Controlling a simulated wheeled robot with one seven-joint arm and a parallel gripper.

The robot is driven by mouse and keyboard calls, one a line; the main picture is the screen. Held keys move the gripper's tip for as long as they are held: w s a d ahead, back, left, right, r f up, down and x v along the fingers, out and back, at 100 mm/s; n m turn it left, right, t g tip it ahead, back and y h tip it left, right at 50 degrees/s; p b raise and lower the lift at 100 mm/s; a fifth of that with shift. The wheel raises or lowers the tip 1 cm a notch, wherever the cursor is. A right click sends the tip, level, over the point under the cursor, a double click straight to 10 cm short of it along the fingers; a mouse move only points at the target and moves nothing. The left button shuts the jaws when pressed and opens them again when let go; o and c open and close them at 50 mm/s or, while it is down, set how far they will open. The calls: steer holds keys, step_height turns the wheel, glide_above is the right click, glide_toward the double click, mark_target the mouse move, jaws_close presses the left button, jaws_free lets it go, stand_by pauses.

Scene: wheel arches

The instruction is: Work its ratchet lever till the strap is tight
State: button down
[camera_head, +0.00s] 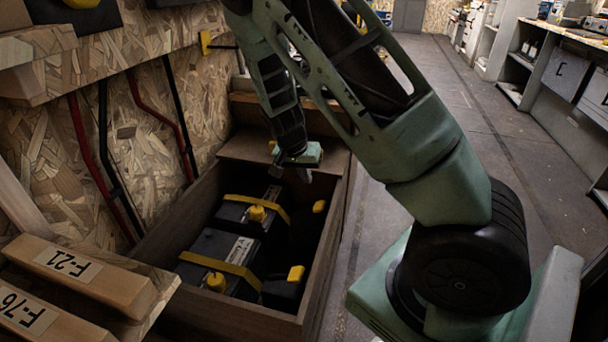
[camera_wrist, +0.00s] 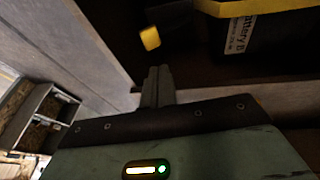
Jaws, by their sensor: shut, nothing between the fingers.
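In the head view two dark batteries sit in a wooden crate (camera_head: 318,285), each crossed by a yellow strap. The far strap (camera_head: 232,199) has a yellow lever piece (camera_head: 318,206) at its right. The near strap (camera_head: 222,263) has another (camera_head: 295,273). In the wrist view a yellow-tipped lever (camera_wrist: 150,38) lies just beyond my fingers, with a yellow strap (camera_wrist: 285,5) and a label reading "Battery B" (camera_wrist: 246,32) to its right. My gripper (camera_head: 290,177) is shut and empty, above the crate's far end; its closed fingers (camera_wrist: 158,75) are apart from the lever. Strap tension cannot be told.
Yellow caps (camera_head: 256,213) stand on the batteries. The crate's walls surround them closely. An OSB wall with red and black cables (camera_head: 88,150) is at left, and wooden blocks (camera_head: 85,272) are at front left. Open floor (camera_head: 480,150) lies to the right.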

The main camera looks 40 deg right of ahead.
mark_target(323, 206)
steer(key=b+x, duration=0.1)
steer(key=x, duration=0.4)
steer(key=s+b+x, duration=0.1)
steer(key=x, duration=0.1)
steer(key=shift+f+b, duration=0.35)
steer(key=shift+f, duration=0.1)
steer(key=shift+s+d+f, duration=0.1)
steer(key=shift+s+f, duration=0.2)
steer(key=shift+f, duration=0.2)
steer(key=shift+s+d+f, duration=0.2)
steer(key=shift+s, duration=0.1)
steer(key=shift+s+d+f+p, duration=0.4)
steer(key=shift+s+f, duration=0.3)
steer(key=shift+f, duration=0.1)
